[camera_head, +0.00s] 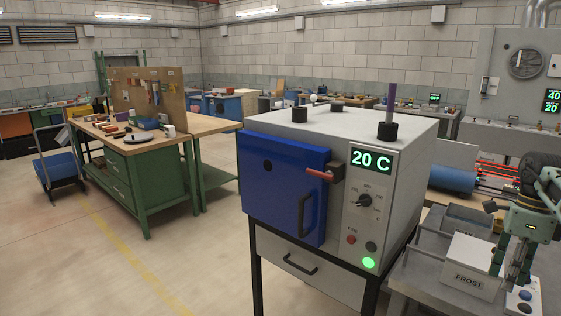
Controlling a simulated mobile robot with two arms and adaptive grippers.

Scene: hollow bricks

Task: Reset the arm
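My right gripper (509,275) is at the lower right of the head view. It points down, with its two fingers apart and nothing seen between them. It is in front of the right side of a white box marked FROST (468,281) and above a small panel with buttons (524,296). I cannot tell whether the fingertips touch either one. My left gripper is not in view.
A grey oven (400,150) with a shut blue door (283,190) and a 20 C display stands at the centre on a black frame. A grey tray (468,222) lies behind the FROST box. A green workbench (155,170) stands left; the floor before it is clear.

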